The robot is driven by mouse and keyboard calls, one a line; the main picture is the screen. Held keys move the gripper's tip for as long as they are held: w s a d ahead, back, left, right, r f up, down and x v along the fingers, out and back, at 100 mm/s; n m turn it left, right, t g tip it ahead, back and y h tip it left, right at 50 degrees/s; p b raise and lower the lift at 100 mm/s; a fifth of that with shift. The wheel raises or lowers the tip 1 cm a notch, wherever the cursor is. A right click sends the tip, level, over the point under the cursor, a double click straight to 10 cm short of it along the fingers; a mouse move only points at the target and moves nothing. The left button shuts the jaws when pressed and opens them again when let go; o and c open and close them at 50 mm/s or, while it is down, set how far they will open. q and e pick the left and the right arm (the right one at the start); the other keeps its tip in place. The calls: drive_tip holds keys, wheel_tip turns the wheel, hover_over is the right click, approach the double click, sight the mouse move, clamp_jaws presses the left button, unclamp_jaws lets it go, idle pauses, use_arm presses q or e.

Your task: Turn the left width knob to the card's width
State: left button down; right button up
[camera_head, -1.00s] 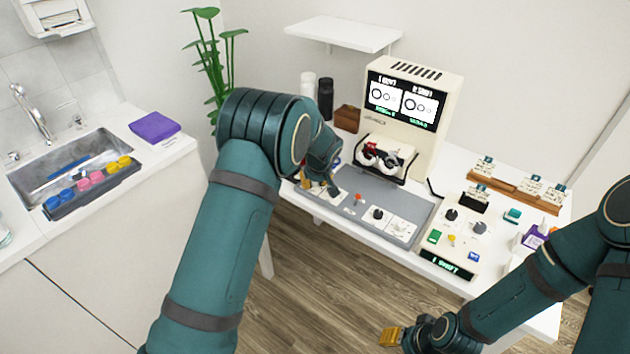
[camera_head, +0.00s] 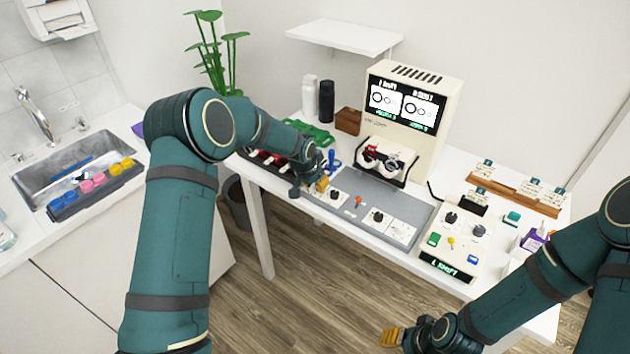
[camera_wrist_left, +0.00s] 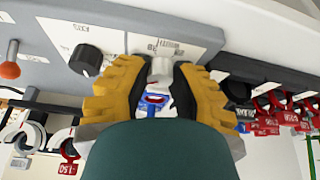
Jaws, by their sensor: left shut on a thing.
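My left gripper (camera_head: 319,187) is at the left end of the grey panel (camera_head: 372,188). In the left wrist view its two yellow fingers are shut on a light grey knob (camera_wrist_left: 162,70), apparently the left width knob, on a white plate. The fingers hide most of it, and I cannot read its setting. A black knob (camera_wrist_left: 87,60) on the same plate stands beside the fingers; it also shows in the head view (camera_head: 335,194). Small white cards (camera_head: 532,184) stand on a wooden rack at the right; their text is too small to read. My right gripper (camera_head: 392,337) is low, away from the panel.
A cream machine with a screen (camera_head: 403,102) stands behind the panel, with a trial frame (camera_head: 385,157) before it. An orange-topped lever (camera_head: 358,201) and another black knob (camera_head: 378,215) are to the right. Red-handled lenses (camera_wrist_left: 280,112) are close beside my left gripper.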

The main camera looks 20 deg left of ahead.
use_arm(q)
drive_tip(key=m, duration=0.2)
drive_tip(key=m+g+h, duration=0.1)
drive_tip(key=m, duration=0.1)
drive_tip(key=shift+a+f+m+h+p, duration=0.1)
drive_tip(key=shift+a+m+h+p, duration=0.05)
drive_tip(key=shift+m+h+p, duration=0.2)
drive_tip(key=m+g+h, duration=0.1)
drive_tip(key=m, duration=0.3)
drive_tip(key=shift+m, duration=0.25)
drive_tip(key=c, duration=1)
unclamp_jaws()
drive_tip(key=shift+a+r, duration=0.1)
drive_tip(key=shift+r, duration=0.25)
drive_tip(key=shift+v, duration=3.65)
